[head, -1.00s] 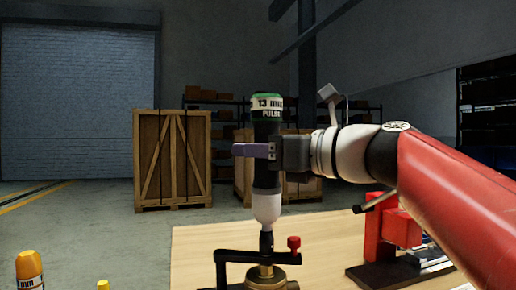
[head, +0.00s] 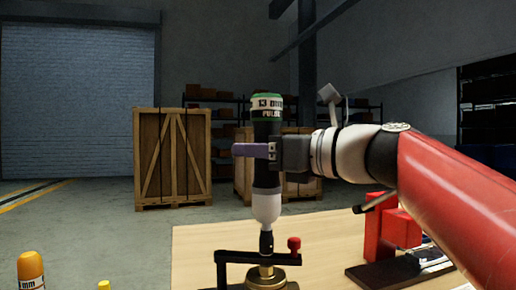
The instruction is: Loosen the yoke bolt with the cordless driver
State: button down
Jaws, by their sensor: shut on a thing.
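The cordless driver (head: 266,208) stands upright, with a dark body, a green top, a white lower part and a label reading "13 mm PULSE". My gripper (head: 256,150) is shut around its middle from the right. The driver's dark nose (head: 266,243) points down at the black yoke bar (head: 236,257), which carries a red knob (head: 294,244) and sits over a brass fitting (head: 266,276). The nose meets the yoke at its middle. The yoke bolt itself is hidden there, and I cannot tell whether the nose is seated on it.
A wooden table (head: 205,240) lies under the yoke. A red device (head: 392,230) on a dark base stands to the right, below my arm. An orange-capped container (head: 31,270) and a yellow-topped item (head: 104,285) show at lower left. Wooden crates (head: 172,155) stand behind.

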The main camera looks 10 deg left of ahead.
aim_at(257, 118)
jog(key=shift+a+f, duration=0.1)
jog(key=shift+r+p, duration=1)
jog(key=shift+r, duration=1.65)
